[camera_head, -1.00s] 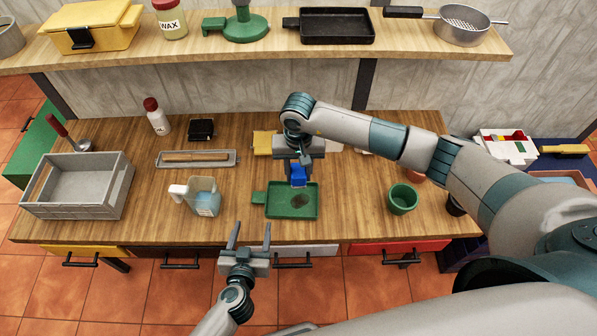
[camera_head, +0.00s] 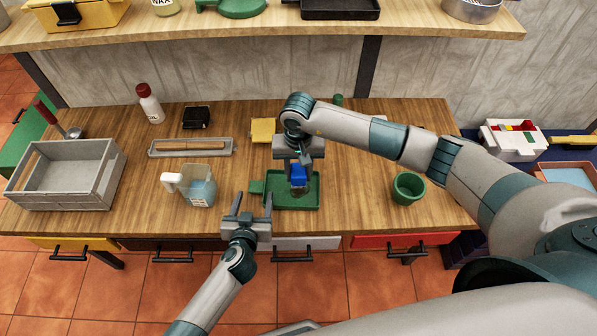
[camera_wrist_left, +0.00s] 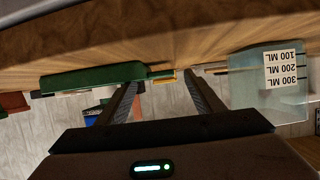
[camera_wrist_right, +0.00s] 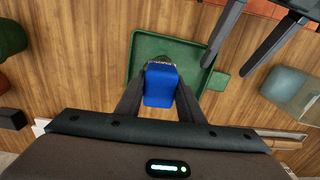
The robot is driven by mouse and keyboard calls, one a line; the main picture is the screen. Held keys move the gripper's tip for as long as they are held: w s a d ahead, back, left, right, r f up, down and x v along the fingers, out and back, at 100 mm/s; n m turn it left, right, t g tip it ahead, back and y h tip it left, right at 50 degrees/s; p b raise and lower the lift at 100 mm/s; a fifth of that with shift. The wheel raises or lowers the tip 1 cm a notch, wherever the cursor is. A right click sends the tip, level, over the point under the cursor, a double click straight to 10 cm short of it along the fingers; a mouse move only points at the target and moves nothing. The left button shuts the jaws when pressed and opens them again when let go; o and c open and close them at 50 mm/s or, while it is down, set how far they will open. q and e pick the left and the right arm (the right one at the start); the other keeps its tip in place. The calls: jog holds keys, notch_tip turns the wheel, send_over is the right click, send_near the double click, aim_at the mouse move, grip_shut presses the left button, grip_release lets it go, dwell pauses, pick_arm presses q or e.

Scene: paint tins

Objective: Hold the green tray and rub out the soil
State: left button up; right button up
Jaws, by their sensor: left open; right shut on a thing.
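The green tray (camera_head: 307,203) lies on the wooden table with its short handle (camera_head: 256,187) to the left; it also shows in the right wrist view (camera_wrist_right: 190,52). My right gripper (camera_head: 298,178) is shut on a blue block-shaped tool (camera_wrist_right: 160,86), held over the tray. A dark patch shows at the tool's lower end; I cannot tell soil from tool there, nor whether they touch. My left gripper (camera_head: 253,200) is open and empty by the tray's handle, its fingers pointing toward the table. In the left wrist view the tray (camera_wrist_left: 95,77) shows beyond the fingers.
A measuring jug (camera_head: 199,188) stands left of my left gripper, and a green cup (camera_head: 408,188) right of the tray. A grey crate (camera_head: 65,180), a grey dish (camera_head: 190,148) and a yellow item (camera_head: 263,130) are also on the table. A shelf (camera_head: 300,28) runs behind.

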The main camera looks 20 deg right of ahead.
aim_at(256, 192)
pick_arm(q)
jog(key=shift+b+x, duration=0.65)
jog(key=shift+x, duration=0.4)
pick_arm(e)
notch_tip(256, 192, down, 2)
pick_arm(q)
jog(key=shift+w+d+f+b, duration=0.15)
jog(key=shift+w+f+b, duration=0.1)
jog(key=shift+w+b, duration=0.2)
pick_arm(e)
jog(key=shift+f, duration=0.4)
pick_arm(q)
jog(key=shift+c, duration=0.2)
jog(key=c, duration=1.4)
jog(key=shift+c, duration=0.2)
jog(key=o, duration=1.5)
jog(key=shift+r, duration=0.1)
pick_arm(e)
jog(key=shift+r, duration=0.15)
